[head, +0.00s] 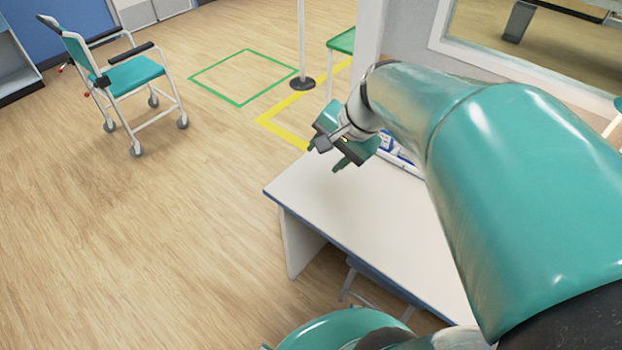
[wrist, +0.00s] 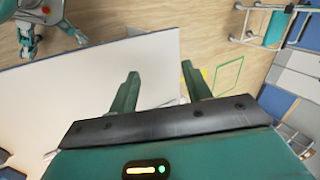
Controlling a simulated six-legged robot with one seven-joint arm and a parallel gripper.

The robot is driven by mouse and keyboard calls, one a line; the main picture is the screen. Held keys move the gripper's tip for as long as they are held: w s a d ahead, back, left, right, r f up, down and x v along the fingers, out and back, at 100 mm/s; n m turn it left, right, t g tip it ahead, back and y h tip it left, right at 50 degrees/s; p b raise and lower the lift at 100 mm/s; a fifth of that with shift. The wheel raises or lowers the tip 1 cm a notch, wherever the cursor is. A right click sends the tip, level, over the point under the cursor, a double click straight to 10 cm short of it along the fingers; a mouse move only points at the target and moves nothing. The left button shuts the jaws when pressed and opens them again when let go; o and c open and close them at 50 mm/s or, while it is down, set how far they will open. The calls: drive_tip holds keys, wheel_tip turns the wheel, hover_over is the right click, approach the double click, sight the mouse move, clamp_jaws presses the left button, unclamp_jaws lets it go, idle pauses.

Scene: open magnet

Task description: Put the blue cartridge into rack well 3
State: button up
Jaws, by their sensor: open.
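My gripper (head: 328,158) is above the far part of the white table in the head view. Its two fingers are apart in the wrist view (wrist: 160,70), with nothing held between them. Small blue-and-white items (head: 398,156) show just behind the gripper on the table, mostly hidden by my arm. I cannot tell whether the blue cartridge or the rack is among them. Neither the cartridge nor a rack well can be made out in the wrist view.
The white table (head: 350,215) has a bare near part; its edge also shows in the wrist view (wrist: 85,80). A teal wheeled chair (head: 135,76) stands at the left. A post with a dark base (head: 302,83) stands beyond the table. Open wooden floor lies left.

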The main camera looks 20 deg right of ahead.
drive_tip(key=s+a+r+n+t+h, duration=0.1)
drive_tip(key=s+a+r+n+h, duration=0.1)
drive_tip(key=s+a+n, duration=0.5)
drive_tip(key=s+r+n, duration=0.1)
drive_tip(key=s+n, duration=0.2)
drive_tip(key=n, duration=0.1)
drive_tip(key=shift+h, duration=0.4)
drive_tip(key=shift+c, duration=0.4)
drive_tip(key=shift+c, duration=1)
drive_tip(key=shift+s+d, duration=0.1)
drive_tip(key=shift+d, duration=0.05)
